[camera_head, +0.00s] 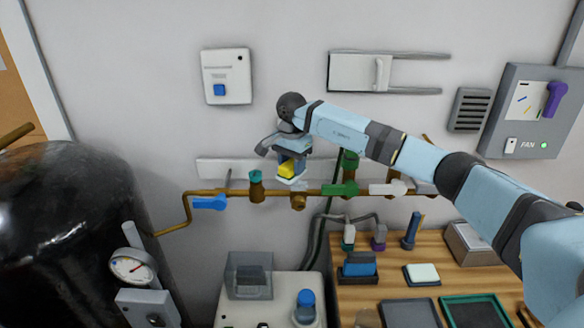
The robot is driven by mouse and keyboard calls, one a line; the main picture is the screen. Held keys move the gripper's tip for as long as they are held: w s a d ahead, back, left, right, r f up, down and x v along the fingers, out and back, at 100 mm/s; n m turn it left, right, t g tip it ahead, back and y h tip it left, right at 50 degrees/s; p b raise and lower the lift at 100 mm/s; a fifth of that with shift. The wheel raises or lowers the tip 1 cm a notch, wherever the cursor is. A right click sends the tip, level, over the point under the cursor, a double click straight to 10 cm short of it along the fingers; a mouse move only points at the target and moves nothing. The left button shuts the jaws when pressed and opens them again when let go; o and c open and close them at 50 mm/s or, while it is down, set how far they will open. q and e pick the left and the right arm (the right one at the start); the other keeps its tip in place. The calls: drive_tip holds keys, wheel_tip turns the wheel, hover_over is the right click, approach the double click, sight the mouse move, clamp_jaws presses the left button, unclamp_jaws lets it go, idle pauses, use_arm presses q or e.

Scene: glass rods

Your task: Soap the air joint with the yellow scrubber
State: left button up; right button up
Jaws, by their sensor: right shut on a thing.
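The yellow scrubber (287,169) is between the fingers of my right gripper (291,172), whose arm reaches in from the right. The gripper is shut on it and points down at the wall pipe. Just below the fingertips is a brass fitting (298,202) on the pipe, which looks like the air joint. From this angle I cannot tell whether the scrubber touches it, and the gripper hides part of the pipe there. My left gripper is not in view.
A black tank (70,215) with a gauge (132,267) stands left. The wooden bench (395,284) holds trays and small items.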

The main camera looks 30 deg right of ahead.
drive_tip(key=shift+w+r+p, duration=0.1)
drive_tip(key=shift+r+p, duration=0.3)
drive_tip(key=shift+r, duration=0.55)
drive_tip(key=shift+r+p, duration=0.55)
drive_tip(key=shift+r, duration=0.55)
